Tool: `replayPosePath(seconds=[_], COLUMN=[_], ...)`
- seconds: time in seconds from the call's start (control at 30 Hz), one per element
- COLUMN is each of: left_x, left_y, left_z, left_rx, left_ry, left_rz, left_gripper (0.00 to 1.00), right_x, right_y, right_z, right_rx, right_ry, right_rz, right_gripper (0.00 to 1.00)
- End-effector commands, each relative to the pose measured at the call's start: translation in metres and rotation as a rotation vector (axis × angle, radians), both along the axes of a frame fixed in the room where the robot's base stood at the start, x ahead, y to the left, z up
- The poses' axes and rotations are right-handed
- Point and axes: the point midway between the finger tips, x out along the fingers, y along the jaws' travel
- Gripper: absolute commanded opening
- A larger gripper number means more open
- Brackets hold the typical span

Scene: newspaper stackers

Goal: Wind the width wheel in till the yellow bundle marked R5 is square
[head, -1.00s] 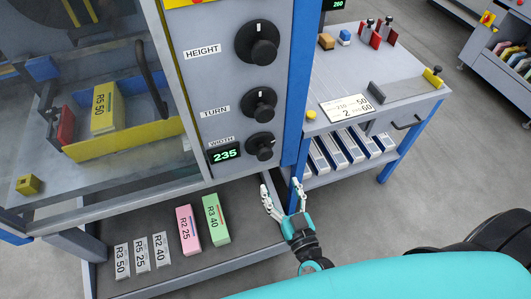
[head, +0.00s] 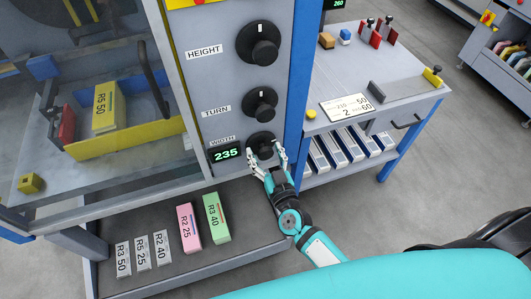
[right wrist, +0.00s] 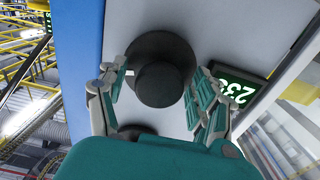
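The black width wheel (head: 261,145) sits low on the grey panel, beside a display (head: 225,154) reading 235. The wheel's knob also shows in the right wrist view (right wrist: 160,84). My right gripper (head: 265,162) is open at the wheel, with one finger on each side of the knob; in the right wrist view (right wrist: 157,88) gaps show between fingers and knob. The yellow bundle marked R5 50 (head: 103,118) lies behind the clear door, between a red block (head: 66,125) and a yellow fence (head: 130,140). Whether it is square is hard to tell. My left gripper is out of view.
Height (head: 262,44) and turn (head: 262,103) wheels sit above the width wheel. A pink bundle (head: 188,228) and a green bundle (head: 216,217) stand on the lower shelf (head: 180,264) beside several labels. A side table (head: 400,85) with small items stands at right.

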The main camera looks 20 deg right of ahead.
Motion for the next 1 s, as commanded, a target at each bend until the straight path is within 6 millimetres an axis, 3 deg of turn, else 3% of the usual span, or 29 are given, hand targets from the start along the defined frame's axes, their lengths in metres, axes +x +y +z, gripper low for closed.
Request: replayPosePath(seconds=[0.03, 0.43, 0.73, 1.0], left_x=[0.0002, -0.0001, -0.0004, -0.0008], left_y=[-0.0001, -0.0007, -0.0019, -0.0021], left_z=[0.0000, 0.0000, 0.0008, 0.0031], left_rx=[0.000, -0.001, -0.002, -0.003], left_ry=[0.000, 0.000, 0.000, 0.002], left_rz=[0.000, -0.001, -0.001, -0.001], left_gripper=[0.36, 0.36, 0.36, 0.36], right_x=[-0.0001, -0.0004, -0.0004, -0.0003], right_y=[0.0000, 0.0001, 0.0002, 0.0007], right_z=[0.0001, 0.0002, 0.0003, 0.0008], right_rx=[0.000, 0.000, 0.042, 0.209], right_ry=[0.000, 0.000, 0.001, 0.006], right_rz=[0.000, 0.000, 0.000, 0.000], right_gripper=[0.62, 0.11, 0.11, 0.11])
